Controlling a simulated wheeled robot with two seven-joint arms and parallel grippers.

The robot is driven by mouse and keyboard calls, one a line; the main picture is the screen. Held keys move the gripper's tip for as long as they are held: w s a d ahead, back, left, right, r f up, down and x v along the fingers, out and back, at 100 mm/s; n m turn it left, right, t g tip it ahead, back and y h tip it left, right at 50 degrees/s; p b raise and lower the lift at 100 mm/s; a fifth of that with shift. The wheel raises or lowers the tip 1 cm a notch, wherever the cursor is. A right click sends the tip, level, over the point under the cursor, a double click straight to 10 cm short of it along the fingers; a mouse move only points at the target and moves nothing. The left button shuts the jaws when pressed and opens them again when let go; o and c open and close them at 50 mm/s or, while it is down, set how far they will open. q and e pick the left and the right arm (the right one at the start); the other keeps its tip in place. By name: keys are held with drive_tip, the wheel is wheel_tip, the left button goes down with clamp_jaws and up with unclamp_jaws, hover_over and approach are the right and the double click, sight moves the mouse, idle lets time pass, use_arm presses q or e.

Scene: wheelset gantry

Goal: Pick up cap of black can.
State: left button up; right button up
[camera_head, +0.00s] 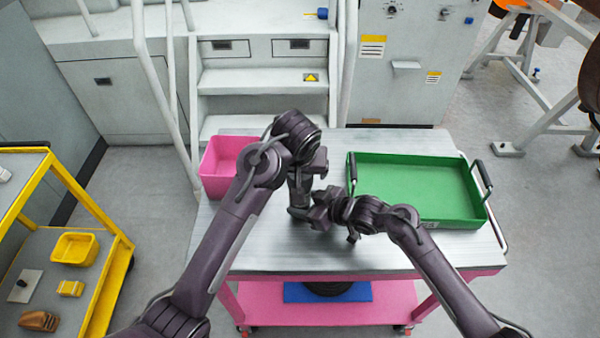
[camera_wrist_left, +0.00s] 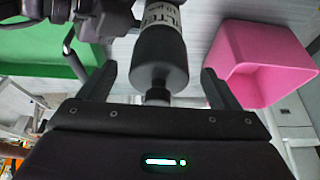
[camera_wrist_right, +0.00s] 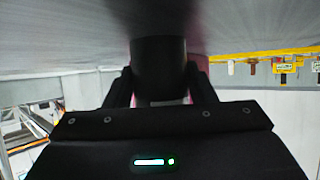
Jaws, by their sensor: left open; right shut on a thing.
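In the left wrist view the cap end points toward my left gripper (camera_wrist_left: 158,75). That gripper is open, with one finger on each side of the can's shoulder and a gap on both sides. My right gripper (camera_wrist_right: 160,80) is shut on the can's dark cylindrical body (camera_wrist_right: 160,62). In the head view both hands meet above the table, and the arms mostly hide the can.
The grey table (camera_head: 380,255) holds a pink bin (camera_head: 215,182) at the left and a green tray (camera_head: 415,190) at the right, close to my right arm. The front of the tabletop is clear. A yellow cart (camera_head: 90,290) stands at the left.

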use_arm(q)
drive_tip(key=shift+w+f, duration=0.3)
drive_tip(key=shift+f, duration=0.35)
drive_tip(key=c, duration=1)
drive_tip(key=shift+r, duration=6.55)
drive_tip(key=shift+c, duration=0.2)
use_arm(e)
drive_tip(key=o, duration=0.9)
drive_tip(key=shift+o, duration=0.2)
drive_tip(key=v, duration=1.2)
drive_tip(key=shift+s, duration=0.1)
drive_tip(key=shift+a, duration=0.15)
